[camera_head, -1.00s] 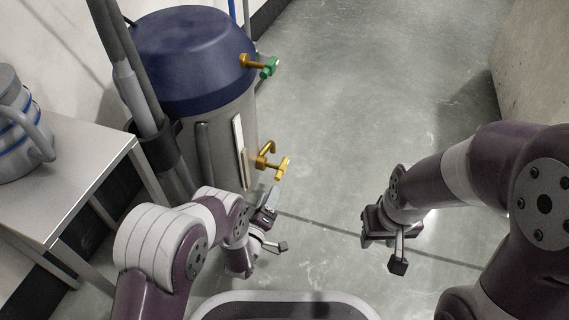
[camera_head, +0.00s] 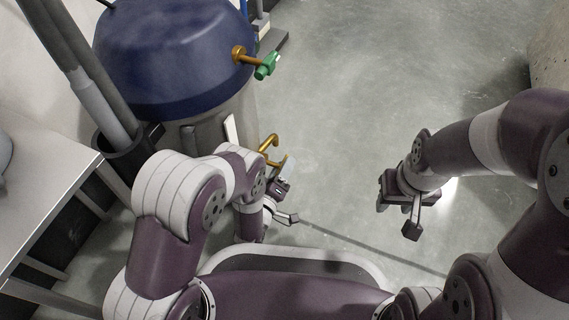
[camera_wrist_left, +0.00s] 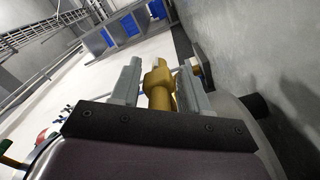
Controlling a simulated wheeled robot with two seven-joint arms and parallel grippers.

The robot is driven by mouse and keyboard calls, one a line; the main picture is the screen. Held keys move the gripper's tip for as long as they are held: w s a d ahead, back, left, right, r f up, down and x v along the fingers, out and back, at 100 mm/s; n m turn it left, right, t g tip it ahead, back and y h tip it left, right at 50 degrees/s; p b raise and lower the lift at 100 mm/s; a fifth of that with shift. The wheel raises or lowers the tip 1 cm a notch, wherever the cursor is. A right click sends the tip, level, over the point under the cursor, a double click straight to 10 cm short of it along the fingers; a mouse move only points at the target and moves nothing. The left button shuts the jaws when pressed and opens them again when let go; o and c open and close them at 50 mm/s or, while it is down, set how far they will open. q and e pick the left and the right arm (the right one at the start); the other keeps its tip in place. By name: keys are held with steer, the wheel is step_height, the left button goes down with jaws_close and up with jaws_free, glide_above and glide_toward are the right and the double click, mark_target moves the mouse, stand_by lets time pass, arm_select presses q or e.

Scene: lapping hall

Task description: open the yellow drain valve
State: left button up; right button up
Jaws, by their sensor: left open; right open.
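The yellow drain valve (camera_head: 269,145) sticks out from the lower right side of the blue-topped tank (camera_head: 176,50). Its lower part is partly hidden behind my left gripper (camera_head: 287,190). In the left wrist view the yellow valve (camera_wrist_left: 158,86) stands between the two fingers of my left gripper (camera_wrist_left: 160,88), which are open on either side of it. I cannot tell whether either finger touches it. My right gripper (camera_head: 401,205) is open and empty over the floor at the right, well apart from the valve.
A green-handled valve (camera_head: 266,66) sits higher on the tank. Grey poles (camera_head: 88,90) stand in a dark holder left of the tank. A pale table (camera_head: 45,190) is at the far left. The floor (camera_head: 390,80) right of the tank is clear.

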arm_select(q)
jaws_close()
steer(key=shift+f+t+h, duration=0.15)
steer(key=shift+t+h, duration=0.25)
steer(key=shift+t, duration=0.7)
steer(key=t, duration=0.3)
steer(key=shift+h, duration=0.4)
jaws_free()
